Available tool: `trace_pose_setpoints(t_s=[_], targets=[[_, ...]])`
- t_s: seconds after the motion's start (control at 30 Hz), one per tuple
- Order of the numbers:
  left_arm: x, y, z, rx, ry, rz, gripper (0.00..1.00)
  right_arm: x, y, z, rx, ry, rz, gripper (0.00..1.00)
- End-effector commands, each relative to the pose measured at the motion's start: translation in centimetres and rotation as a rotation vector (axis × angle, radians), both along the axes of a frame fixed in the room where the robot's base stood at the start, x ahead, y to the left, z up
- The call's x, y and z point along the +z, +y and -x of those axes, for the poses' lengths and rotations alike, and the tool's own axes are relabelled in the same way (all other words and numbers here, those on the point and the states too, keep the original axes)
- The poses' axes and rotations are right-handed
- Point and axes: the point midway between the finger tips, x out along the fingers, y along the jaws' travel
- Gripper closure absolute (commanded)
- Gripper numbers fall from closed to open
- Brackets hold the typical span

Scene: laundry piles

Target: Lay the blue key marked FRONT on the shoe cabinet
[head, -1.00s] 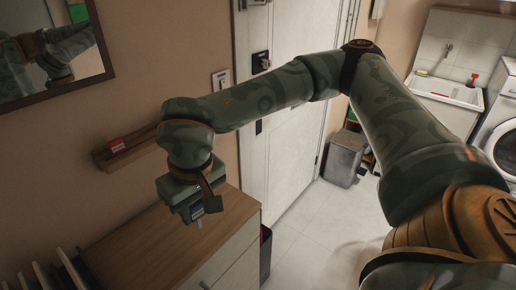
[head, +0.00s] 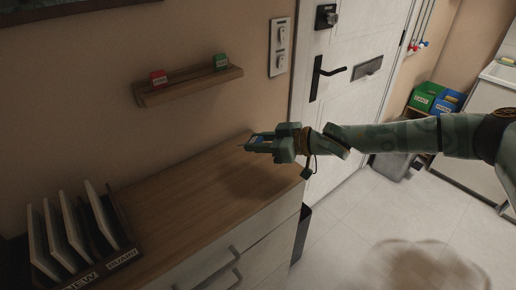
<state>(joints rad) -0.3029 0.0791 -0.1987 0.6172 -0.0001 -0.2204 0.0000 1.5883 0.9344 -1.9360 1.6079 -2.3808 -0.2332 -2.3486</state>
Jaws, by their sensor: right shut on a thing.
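My right gripper (head: 256,141) is level, pointing left, above the back right part of the shoe cabinet's wooden top (head: 185,208). It is shut on a small blue thing with a pale label (head: 258,138), which looks like the blue key. Its marking is too small to read, and the gripper hides part of it. A dark shadow of the gripper lies on the top below, so the key appears to be off the surface. My left gripper is not in view.
A wall ledge (head: 190,91) holds a red tag (head: 158,77) and a green tag (head: 221,60). A dark rack (head: 128,245) with several upright pale panels stands at the cabinet's left end. A white door (head: 340,110) is at the right. The middle of the cabinet top is clear.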

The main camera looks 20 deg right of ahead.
Motion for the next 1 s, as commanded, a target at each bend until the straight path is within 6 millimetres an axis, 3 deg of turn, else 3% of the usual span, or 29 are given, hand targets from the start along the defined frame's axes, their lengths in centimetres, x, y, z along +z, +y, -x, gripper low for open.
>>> trace_pose_setpoints(t_s=[0.53,1.0], targets=[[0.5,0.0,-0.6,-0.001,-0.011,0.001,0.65,0.0,-0.1,0.2,0.021,-0.018,-0.014,0.90],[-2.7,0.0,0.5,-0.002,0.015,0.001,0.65,-5.9,-0.1,0.2,0.021,-0.013,-0.014,0.90]])
